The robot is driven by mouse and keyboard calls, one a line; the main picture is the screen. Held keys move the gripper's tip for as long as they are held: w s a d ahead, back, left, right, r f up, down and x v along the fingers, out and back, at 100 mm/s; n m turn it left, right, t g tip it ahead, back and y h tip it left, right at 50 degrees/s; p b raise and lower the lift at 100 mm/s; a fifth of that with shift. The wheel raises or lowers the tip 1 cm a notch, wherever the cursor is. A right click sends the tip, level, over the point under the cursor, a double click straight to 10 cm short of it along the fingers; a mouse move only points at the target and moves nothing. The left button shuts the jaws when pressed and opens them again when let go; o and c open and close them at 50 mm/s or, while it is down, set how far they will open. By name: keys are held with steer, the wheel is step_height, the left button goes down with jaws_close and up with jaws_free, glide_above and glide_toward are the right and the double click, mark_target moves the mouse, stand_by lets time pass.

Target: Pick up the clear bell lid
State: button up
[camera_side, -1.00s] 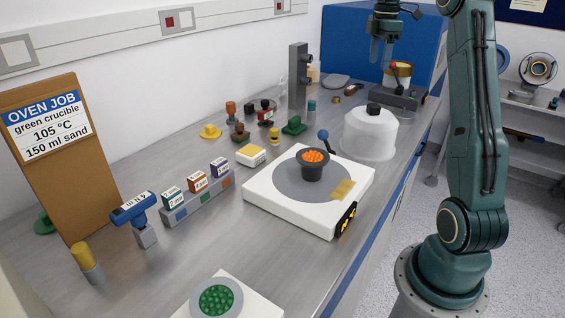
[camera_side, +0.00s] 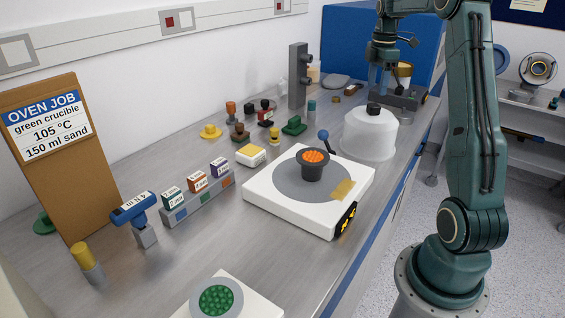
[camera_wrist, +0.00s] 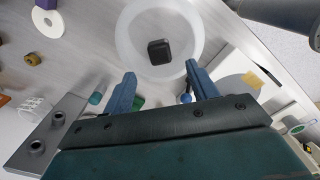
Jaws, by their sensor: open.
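The clear bell lid (camera_side: 369,135) is a frosted, see-through dome with a black knob (camera_side: 374,109) on top. It stands upright on the bench behind the white hotplate. In the wrist view the lid (camera_wrist: 128,32) shows from above as a pale ring, with its square black knob (camera_wrist: 160,51) near the top middle. My gripper (camera_side: 383,86) is open and above the lid in the side view. In the wrist view its blue fingers (camera_wrist: 160,72) are spread wide, and the knob lies just beyond the gap between their tips. Nothing is between the fingers.
The white hotplate (camera_side: 262,196) bears a dark crucible (camera_side: 313,168) with orange contents. A tall grey post (camera_side: 298,76) stands left of the lid. Several small coloured lids and blocks lie left. The bench's right edge is close to the lid.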

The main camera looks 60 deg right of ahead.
mark_target(374, 104)
steer(key=shift+f, duration=0.8)
steer(key=shift+f, duration=2.6)
steer(key=shift+r, duration=0.1)
steer(key=c, duration=1.1)
steer(key=shift+o, duration=0.2)
steer(key=shift+r, duration=0.1)
step_height(374, 104, up, 20)
